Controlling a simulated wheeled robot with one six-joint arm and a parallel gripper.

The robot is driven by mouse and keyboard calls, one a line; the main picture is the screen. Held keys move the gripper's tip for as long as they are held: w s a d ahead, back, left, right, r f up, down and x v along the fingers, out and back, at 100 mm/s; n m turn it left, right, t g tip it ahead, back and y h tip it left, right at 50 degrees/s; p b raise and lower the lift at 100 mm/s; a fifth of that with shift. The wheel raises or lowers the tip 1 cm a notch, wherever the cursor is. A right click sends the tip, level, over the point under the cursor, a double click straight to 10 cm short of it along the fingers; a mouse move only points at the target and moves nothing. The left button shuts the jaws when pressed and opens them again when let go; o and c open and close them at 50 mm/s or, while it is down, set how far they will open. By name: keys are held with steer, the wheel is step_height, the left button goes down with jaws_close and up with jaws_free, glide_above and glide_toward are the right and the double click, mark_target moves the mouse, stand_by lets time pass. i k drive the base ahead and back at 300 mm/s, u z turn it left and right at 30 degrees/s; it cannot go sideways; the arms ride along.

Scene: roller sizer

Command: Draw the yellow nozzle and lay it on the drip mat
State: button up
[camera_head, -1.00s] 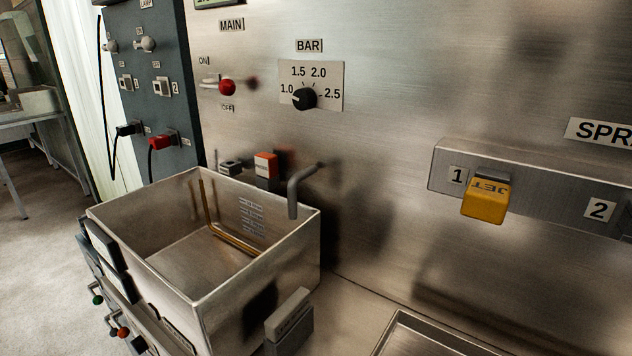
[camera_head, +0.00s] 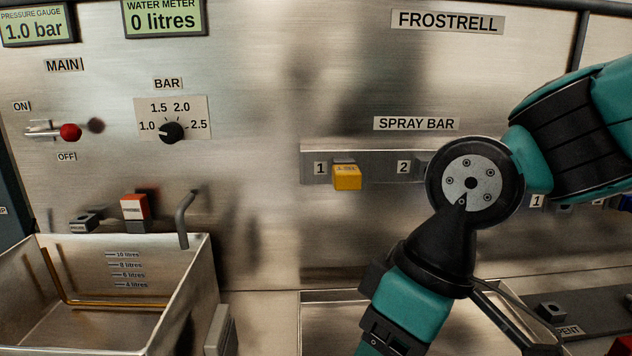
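The yellow nozzle (camera_head: 347,180) sits in position 1 of the grey spray bar (camera_head: 378,166) on the back wall, its block facing out. Position 2 of the bar is partly covered by my arm. My arm comes in from the right and bends down in front of the bar, to the right of the nozzle and apart from it in the picture. My gripper's fingertips do not show, so I cannot see whether it holds anything. I cannot make out a drip mat for certain. A shallow metal tray (camera_head: 316,296) lies below the bar, partly hidden by my arm.
An open metal tank (camera_head: 190,290) with a grey spout (camera_head: 183,215) stands at left. A red switch (camera_head: 70,132) and a pressure dial (camera_head: 172,132) are on the wall. A dark holder (camera_head: 598,312) with a partly hidden label is at lower right.

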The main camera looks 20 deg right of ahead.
mark_target(345, 176)
steer(key=z, duration=1.7)
steer(key=k, duration=0.9)
steer(key=u, duration=1.75)
